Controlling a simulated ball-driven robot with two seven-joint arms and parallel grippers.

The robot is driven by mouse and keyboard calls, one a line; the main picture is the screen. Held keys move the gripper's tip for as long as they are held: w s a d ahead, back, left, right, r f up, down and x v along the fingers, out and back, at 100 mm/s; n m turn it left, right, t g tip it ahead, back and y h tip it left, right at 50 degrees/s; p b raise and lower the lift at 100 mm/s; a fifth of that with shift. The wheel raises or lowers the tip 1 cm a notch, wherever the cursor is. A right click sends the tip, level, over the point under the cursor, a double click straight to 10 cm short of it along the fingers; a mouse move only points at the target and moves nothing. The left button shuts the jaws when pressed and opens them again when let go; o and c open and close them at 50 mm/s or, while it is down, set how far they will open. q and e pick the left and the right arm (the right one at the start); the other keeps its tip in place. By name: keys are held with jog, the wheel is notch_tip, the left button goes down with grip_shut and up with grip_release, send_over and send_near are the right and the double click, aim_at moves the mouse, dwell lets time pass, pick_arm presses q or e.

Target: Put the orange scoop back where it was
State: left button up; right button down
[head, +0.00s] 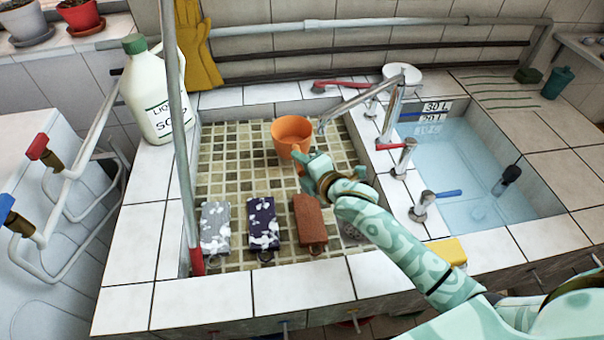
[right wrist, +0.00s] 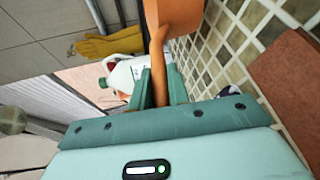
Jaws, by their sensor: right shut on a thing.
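The orange scoop (head: 291,134) is in the left, mosaic-tiled basin (head: 232,165), near its middle and back. Its round cup stands with the opening upward. My right gripper (head: 305,170) is shut on the scoop's handle, on the near side of the cup. In the right wrist view the handle (right wrist: 159,85) runs between the two fingers and the orange cup (right wrist: 178,14) shows at the top. Whether the cup touches the basin floor I cannot tell. My left gripper is not in view.
Several brick-like blocks, among them a brown one (head: 308,220), lie along the basin's near side. A faucet (head: 385,105) reaches in from the right. A water-filled basin (head: 470,165) is at right. A soap bottle (head: 150,95) stands on the left rim. A pole (head: 175,120) rises at left.

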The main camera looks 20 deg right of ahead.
jog(key=shift+w+d+f, duration=0.2)
jog(key=shift+w+f, duration=0.05)
jog(key=shift+f, duration=0.05)
jog(key=f, duration=0.1)
jog(key=f+b, duration=0.2)
jog(key=shift+w+d+f, duration=0.2)
jog(key=shift+d+f, duration=0.05)
jog(key=shift+f, duration=0.15)
jog(key=shift+f, duration=0.4)
jog(key=c, duration=1.3)
grip_release()
jog(key=shift+c, duration=0.2)
